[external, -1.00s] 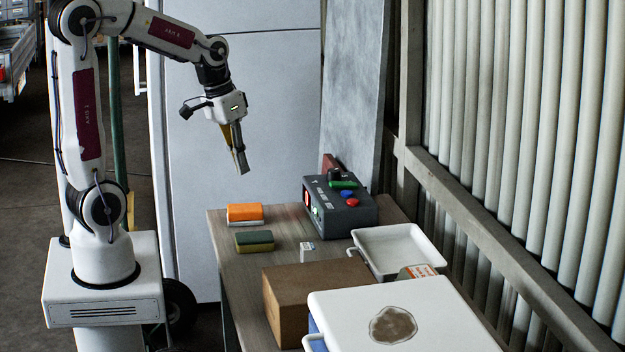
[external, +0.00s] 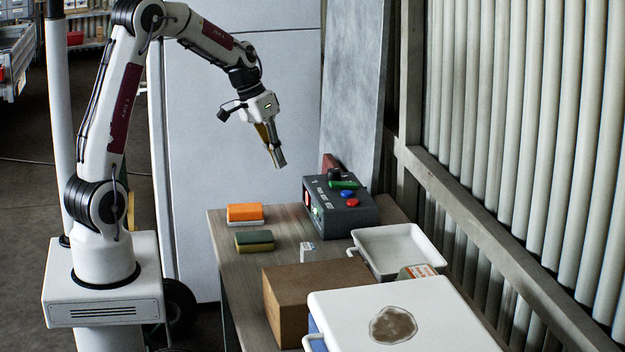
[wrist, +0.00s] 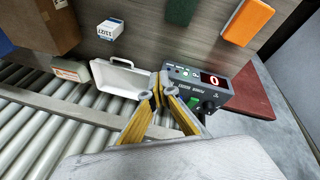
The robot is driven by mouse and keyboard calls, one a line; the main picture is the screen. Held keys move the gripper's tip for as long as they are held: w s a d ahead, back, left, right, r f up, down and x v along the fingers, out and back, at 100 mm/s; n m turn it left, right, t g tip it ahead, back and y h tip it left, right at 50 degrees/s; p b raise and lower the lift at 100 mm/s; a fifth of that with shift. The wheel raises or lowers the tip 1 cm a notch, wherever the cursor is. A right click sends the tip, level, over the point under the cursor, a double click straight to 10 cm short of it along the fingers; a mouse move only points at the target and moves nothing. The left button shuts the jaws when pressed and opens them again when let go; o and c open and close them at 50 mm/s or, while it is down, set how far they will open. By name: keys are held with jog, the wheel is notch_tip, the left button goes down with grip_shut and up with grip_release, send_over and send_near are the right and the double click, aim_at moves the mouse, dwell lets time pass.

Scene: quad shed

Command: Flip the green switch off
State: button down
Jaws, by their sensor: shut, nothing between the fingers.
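A dark grey control box (external: 352,217) sits at the far end of the table. The green switch (external: 343,185) lies on its top, beside a blue button and a red button. In the wrist view the control box (wrist: 182,73) has a red display reading 0, and part of the green switch (wrist: 191,102) shows beside a finger. My gripper (external: 278,163) is shut and empty, above the table and to the left of the box, apart from it. In the wrist view my gripper (wrist: 160,90) overlaps the box's edge; the blue and red buttons are hidden there.
An orange sponge (external: 245,212) and a green sponge (external: 254,241) lie at the table's left. A small white carton (external: 307,252), a white tray (external: 385,240) and a brown box (external: 300,290) stand nearer. A fence (external: 490,220) borders the right side.

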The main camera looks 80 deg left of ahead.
jog(key=w+a+r+m+t+y, duration=0.1)
jog(key=w+a+m+t, duration=0.2)
jog(key=w+a, duration=0.8)
jog(key=shift+w+a+r+m+t, duration=0.25)
jog(key=shift+a+r+m+t, duration=0.1)
jog(key=shift+a+m, duration=0.65)
jog(key=shift+d+f, duration=0.1)
send_over(341, 183)
jog(key=s, duration=0.2)
notch_tip(341, 183, down, 8)
jog(key=shift+f, duration=0.1)
jog(key=shift+s+f, duration=0.2)
jog(key=shift+f, duration=0.75)
jog(key=shift+s+f, duration=0.1)
jog(key=shift+f, duration=0.8)
